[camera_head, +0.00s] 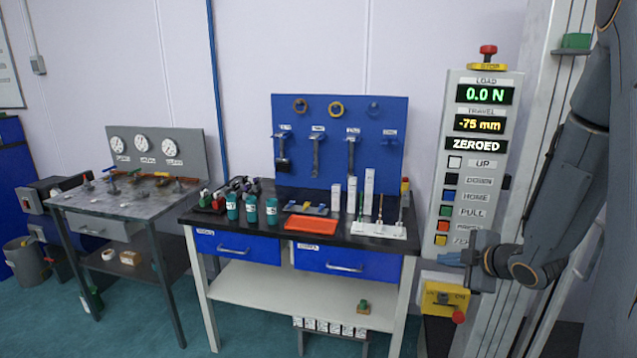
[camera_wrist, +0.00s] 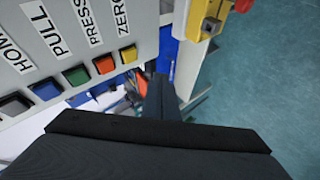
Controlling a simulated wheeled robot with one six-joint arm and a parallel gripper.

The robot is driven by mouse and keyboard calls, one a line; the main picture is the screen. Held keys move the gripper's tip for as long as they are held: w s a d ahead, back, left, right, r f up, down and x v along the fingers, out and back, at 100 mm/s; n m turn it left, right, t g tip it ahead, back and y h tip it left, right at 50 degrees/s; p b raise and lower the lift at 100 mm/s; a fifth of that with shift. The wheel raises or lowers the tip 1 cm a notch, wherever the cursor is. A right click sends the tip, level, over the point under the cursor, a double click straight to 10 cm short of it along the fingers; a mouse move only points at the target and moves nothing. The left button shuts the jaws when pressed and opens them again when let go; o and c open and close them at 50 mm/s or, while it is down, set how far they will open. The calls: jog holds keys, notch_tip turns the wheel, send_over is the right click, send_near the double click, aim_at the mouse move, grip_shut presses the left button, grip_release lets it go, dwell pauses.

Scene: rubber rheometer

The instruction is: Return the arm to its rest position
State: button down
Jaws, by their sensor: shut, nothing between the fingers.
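My gripper (camera_head: 448,258) is at the right of the head view, just in front of the lower end of the grey control panel (camera_head: 453,205). Its fingers are shut and empty, pointing left. In the wrist view my closed fingers (camera_wrist: 160,92) reach away from the camera, just beside the panel's row of coloured buttons. The yellow button (camera_wrist: 129,54) and the orange button (camera_wrist: 104,64) are the nearest. I cannot tell whether the fingers touch the panel. My arm is bent, with its upper links along the right edge of the head view. The panel's displays read 0.0 N, -75 mm and ZEROED.
A yellow box with a red knob (camera_head: 444,298) sits just below my gripper. A pale upright column (camera_head: 520,190) stands behind my arm. A workbench (camera_head: 345,240) with bottles and an orange tray (camera_head: 311,224) is to the left. A grey gauge bench (camera_head: 115,200) stands farther left.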

jog(key=s+a+m+g+h+b, duration=0.1)
jog(key=s+a+m+g, duration=0.3)
jog(key=s+a+m, duration=0.4)
jog(key=s+a+f+m+g+h+b, duration=0.1)
jog(key=s+a+m+g, duration=0.4)
jog(key=s, duration=0.8)
jog(key=a+m, duration=0.2)
jog(key=a, duration=0.1)
jog(key=shift+s+a+m+h, duration=0.15)
jog(key=shift+s+m+h, duration=0.05)
jog(key=shift+m+h, duration=0.2)
jog(key=shift+f, duration=0.1)
